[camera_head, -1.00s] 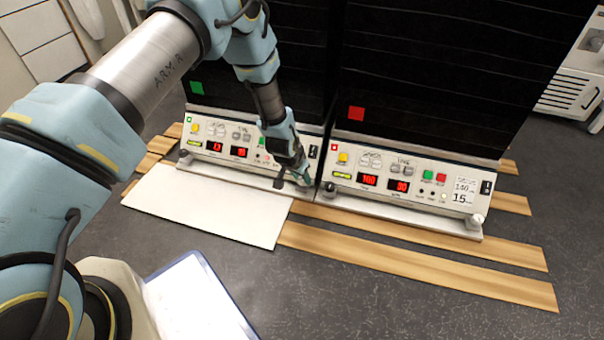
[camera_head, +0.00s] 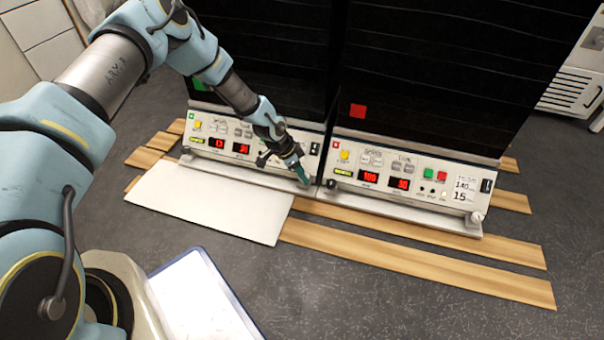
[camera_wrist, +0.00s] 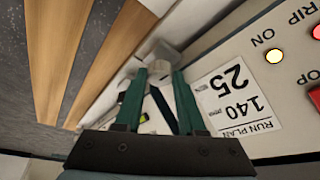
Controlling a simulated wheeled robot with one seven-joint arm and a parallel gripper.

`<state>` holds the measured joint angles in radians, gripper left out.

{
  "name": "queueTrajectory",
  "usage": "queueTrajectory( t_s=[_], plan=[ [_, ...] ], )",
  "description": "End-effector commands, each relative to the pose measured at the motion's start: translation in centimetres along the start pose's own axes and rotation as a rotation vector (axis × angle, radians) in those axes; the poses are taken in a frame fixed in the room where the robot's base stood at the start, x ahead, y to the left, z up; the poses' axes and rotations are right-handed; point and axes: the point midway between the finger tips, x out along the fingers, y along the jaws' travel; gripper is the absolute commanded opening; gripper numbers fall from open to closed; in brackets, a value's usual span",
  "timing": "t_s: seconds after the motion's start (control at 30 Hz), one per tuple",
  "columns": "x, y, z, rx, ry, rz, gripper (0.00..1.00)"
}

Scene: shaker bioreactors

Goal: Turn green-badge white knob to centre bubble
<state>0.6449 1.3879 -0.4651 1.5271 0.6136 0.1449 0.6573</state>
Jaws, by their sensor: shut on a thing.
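The green badge (camera_head: 199,85) marks the left shaker (camera_head: 225,150). Its bubble level (camera_head: 196,141) is a small yellow-green vial at the left of its panel; the bubble is too small to read. My gripper (camera_head: 302,180) is at the lower right corner of that shaker, tilted, its fingertips low by the base plate. In the wrist view the green fingers (camera_wrist: 160,78) are shut around the white knob (camera_wrist: 154,118), which is mostly hidden in the head view. A run plan label (camera_wrist: 237,100) reading 140 and 25 is beside the fingers.
The red badge (camera_head: 357,111) marks the right shaker (camera_head: 410,185), close beside, with its own white knob (camera_head: 474,219) at its right corner. A dark knob (camera_head: 332,185) sits just right of my gripper. A white board (camera_head: 210,202) and wooden planks (camera_head: 420,255) lie in front.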

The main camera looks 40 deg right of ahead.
Motion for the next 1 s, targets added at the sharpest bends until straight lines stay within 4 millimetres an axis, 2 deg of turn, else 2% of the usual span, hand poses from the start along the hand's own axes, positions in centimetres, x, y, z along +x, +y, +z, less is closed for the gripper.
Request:
queueTrajectory(
  t_s=[0.53,0.57,0.6,0.67,1.0],
  plan=[
    [0.06,-0.01,0.12,0.021,-0.002,0.010,0.00],
    [0.06,-0.01,0.13,0.021,-0.002,0.010,0.41],
    [0.06,-0.01,0.13,0.021,-0.002,0.010,0.46],
    [0.06,-0.01,0.11,0.021,-0.002,0.010,0.52],
    [-0.01,0.04,-0.03,-0.006,-0.001,-0.004,0.52]
  ],
)
